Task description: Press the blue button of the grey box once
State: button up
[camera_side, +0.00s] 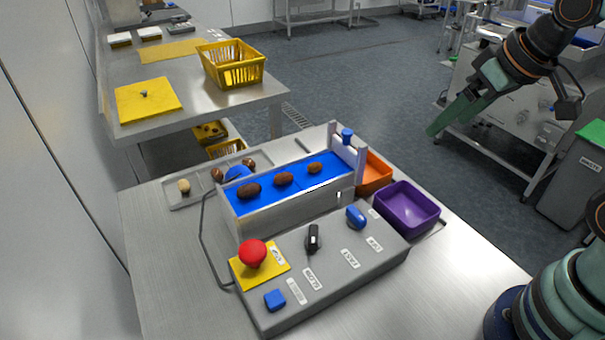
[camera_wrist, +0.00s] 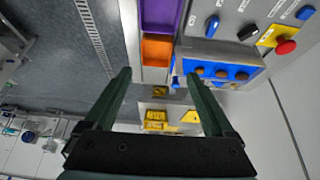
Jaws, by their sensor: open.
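The grey box (camera_side: 335,279) sits at the front of the steel table, its sloped top carrying labelled controls. The blue button (camera_side: 275,300), small and square, is at the box's front left corner, beside the red mushroom button (camera_side: 252,252) on a yellow plate. In the wrist view the blue button (camera_wrist: 305,12) is at the top right edge. A black selector (camera_side: 313,238) and a blue knob (camera_side: 356,216) are farther right on the box. My gripper (camera_side: 434,131) is open and empty, high at the right, well away from the box; its two fingers show in the wrist view (camera_wrist: 158,75).
Behind the box is a small conveyor with a blue belt (camera_side: 300,172) carrying three brown dates. A purple bin (camera_side: 407,209) and an orange bin (camera_side: 374,174) stand at its right end. A grey tray (camera_side: 184,200) lies behind left. A second table with a yellow basket (camera_side: 231,65) is farther back.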

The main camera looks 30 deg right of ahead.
grip_shut()
dwell(1.5)
